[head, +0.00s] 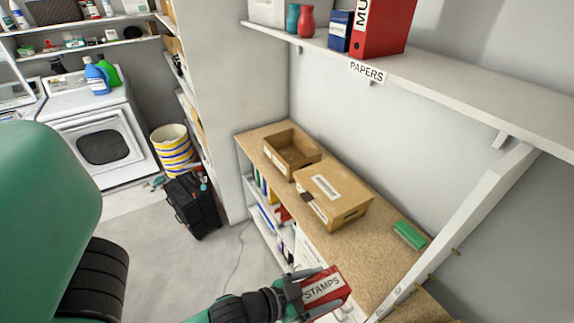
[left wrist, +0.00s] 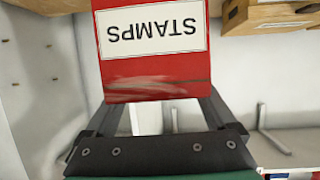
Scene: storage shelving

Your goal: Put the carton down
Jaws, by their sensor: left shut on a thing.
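The red carton labelled STAMPS (head: 324,287) is at the front edge of the brown worktop (head: 378,262) in the head view. My left gripper (head: 308,284) is shut on it. In the left wrist view the carton (left wrist: 150,75) sits between the two dark fingers, its label upside down. I cannot tell whether the carton touches the worktop. My right gripper is not in view.
A lidded cardboard box (head: 334,193) and an open brown box (head: 290,152) stand on the worktop. A green block (head: 409,235) lies near the wall. A pale slanted post (head: 470,218) rises at right. Bare worktop lies between box and block.

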